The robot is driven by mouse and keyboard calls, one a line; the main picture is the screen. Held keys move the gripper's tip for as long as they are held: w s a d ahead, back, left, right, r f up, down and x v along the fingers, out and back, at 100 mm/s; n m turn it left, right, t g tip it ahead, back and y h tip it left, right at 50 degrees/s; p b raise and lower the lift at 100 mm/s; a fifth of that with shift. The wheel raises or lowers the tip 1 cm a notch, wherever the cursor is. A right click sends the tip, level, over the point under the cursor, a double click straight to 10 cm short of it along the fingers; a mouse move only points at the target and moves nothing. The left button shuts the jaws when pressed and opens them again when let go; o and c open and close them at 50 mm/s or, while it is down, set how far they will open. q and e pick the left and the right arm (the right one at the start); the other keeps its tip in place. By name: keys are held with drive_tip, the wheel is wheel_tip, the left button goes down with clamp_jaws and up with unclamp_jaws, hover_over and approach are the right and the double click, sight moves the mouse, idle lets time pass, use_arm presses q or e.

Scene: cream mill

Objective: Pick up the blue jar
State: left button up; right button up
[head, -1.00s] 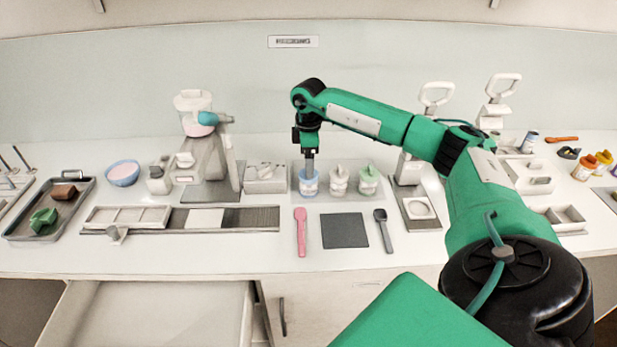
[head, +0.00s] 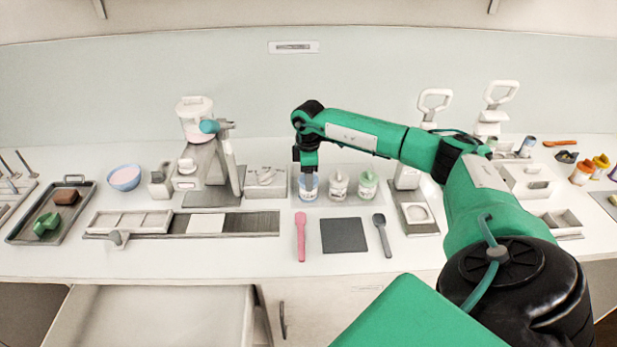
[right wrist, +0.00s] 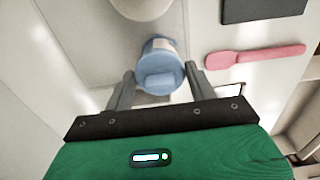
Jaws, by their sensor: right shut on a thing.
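The blue jar (head: 308,193) stands upright on the pale stand at mid-counter, at the left end of a row of three jars. My right gripper (head: 309,176) points down over it from above. In the right wrist view the jar's blue lid (right wrist: 160,78) and part of a pale label show between the two fingers of my right gripper (right wrist: 160,74), which is shut on the jar. The fingers and arm hide part of the jar in the head view. My left gripper is not in view.
A white-lidded jar (head: 339,187) and a green-lidded jar (head: 368,186) stand close to the right. A pink spatula (head: 301,236), a dark mat (head: 344,236) and a grey spoon (head: 382,236) lie in front.

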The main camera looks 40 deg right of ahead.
wheel_tip(320, 180, up, 20)
drive_tip(key=b, duration=0.4)
idle(0.7)
